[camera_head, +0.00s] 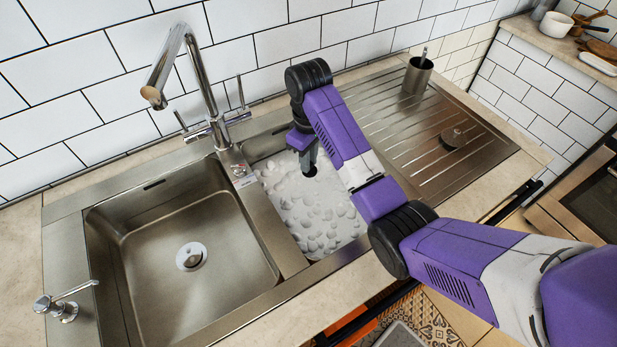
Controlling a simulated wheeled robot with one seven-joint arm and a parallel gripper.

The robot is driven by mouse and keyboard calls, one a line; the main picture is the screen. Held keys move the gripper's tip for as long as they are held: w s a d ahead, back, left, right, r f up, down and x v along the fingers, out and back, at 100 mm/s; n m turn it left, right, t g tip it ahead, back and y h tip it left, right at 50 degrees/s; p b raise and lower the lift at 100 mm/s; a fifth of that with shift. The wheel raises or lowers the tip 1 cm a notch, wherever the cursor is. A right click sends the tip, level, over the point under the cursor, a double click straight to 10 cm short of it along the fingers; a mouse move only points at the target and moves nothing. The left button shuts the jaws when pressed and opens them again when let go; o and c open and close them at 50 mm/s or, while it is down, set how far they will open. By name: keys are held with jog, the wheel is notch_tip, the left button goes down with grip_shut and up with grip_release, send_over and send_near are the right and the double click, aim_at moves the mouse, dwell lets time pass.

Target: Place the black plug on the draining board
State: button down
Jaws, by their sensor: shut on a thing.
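My gripper (308,163) points down over the smaller basin (318,208), which is full of white suds. Its fingers are shut on a small black thing that looks like the black plug (310,172). It is at or just above the suds; I cannot tell whether it touches them. The grooved steel draining board (398,140) lies to the right of this basin, partly behind my arm. A dark round piece with a knob (453,138) sits on its right part.
A steel cup (416,76) holding a utensil stands at the board's back. The tall tap (193,75) rises left of my gripper. The large empty basin (185,245) is at left, with a soap dispenser (62,306) beside it. The board's middle is clear.

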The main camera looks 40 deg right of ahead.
notch_tip(320, 180, up, 6)
jog(key=p, duration=0.5)
jog(key=shift+r, duration=0.2)
